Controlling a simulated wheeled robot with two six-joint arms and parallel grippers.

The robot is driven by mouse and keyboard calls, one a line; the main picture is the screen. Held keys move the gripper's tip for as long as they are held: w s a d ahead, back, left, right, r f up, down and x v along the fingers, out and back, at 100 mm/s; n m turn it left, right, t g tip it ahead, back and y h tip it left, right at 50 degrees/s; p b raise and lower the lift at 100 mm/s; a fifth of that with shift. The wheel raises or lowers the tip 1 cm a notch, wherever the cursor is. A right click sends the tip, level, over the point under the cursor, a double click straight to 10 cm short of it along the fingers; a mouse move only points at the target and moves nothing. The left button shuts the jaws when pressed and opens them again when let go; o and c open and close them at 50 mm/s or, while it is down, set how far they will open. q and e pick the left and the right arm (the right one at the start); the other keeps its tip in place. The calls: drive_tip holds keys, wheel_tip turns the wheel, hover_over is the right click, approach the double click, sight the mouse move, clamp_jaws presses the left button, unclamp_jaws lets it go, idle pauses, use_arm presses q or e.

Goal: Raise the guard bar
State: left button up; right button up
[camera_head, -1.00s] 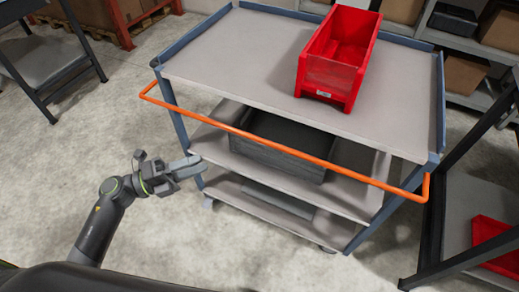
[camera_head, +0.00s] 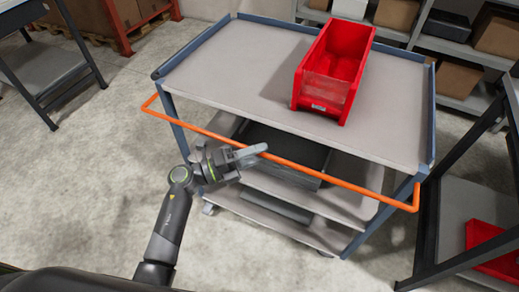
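The orange guard bar (camera_head: 325,178) runs across the front of a grey shelf cart (camera_head: 235,70), below its top deck. My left gripper (camera_head: 258,152) is at the bar, left of its middle. Its fingers overlap the bar in the picture, and I cannot tell whether they touch it or close around it. My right gripper is out of the view.
A red bin (camera_head: 335,65) stands on the cart's top deck. A dark grey crate (camera_head: 290,145) sits on the shelf below, behind the bar. A dark-framed rack (camera_head: 430,235) stands close on the right. Floor at the left (camera_head: 80,170) is clear.

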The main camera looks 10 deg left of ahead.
use_arm(q)
drive_tip(key=shift+w+d, duration=0.2)
drive_tip(key=shift+d, duration=0.2)
drive_tip(key=shift+c, duration=0.2)
clamp_jaws()
drive_tip(key=shift+a, duration=0.1)
